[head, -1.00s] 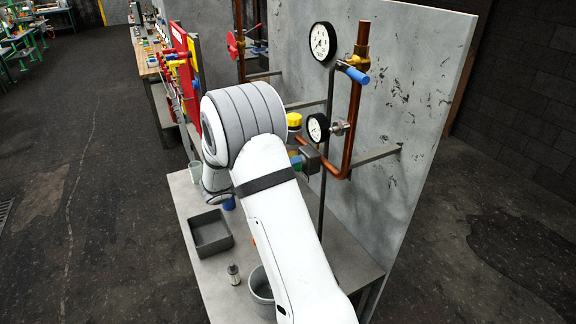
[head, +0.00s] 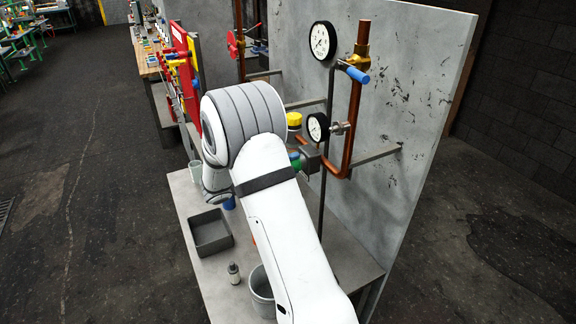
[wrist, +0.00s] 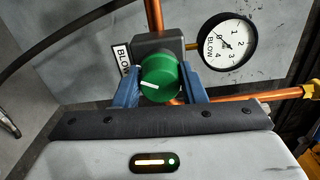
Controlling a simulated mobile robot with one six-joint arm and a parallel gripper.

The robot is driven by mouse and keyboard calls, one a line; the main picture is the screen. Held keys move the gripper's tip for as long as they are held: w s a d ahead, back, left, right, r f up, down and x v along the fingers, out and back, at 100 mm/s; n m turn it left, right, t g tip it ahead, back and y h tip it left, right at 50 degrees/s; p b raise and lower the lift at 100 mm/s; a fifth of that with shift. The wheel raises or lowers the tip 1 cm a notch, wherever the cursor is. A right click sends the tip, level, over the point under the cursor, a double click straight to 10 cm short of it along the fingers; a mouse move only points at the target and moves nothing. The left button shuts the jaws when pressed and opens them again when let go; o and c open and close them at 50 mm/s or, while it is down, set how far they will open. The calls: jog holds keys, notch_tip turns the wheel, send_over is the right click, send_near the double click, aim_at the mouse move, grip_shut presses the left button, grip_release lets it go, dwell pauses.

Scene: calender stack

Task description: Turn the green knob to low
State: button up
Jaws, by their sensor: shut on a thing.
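The round green knob (wrist: 159,78) sits on the front of a dark grey valve block (wrist: 157,44) in the wrist view. A short white mark on its face points left and slightly up. My gripper (wrist: 159,84) is shut on the knob, with one blue finger on each side. In the head view a bit of the green knob (head: 295,160) shows past my arm, which hides my gripper there.
Copper pipes (head: 354,100) and an upper gauge (head: 323,41) are on the grey panel (head: 410,90). A blue-handled valve (head: 358,75) and a yellow cap (head: 294,119) are near. A grey tray (head: 211,232) and a bucket (head: 261,292) stand on the bench.

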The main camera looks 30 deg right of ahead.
jog(key=shift+f, duration=0.1)
jog(key=o, duration=1)
jog(key=a+b, duration=0.2)
jog(key=a, duration=0.5)
jog(key=shift+s+a, duration=0.15)
jog(key=shift+a, duration=0.25)
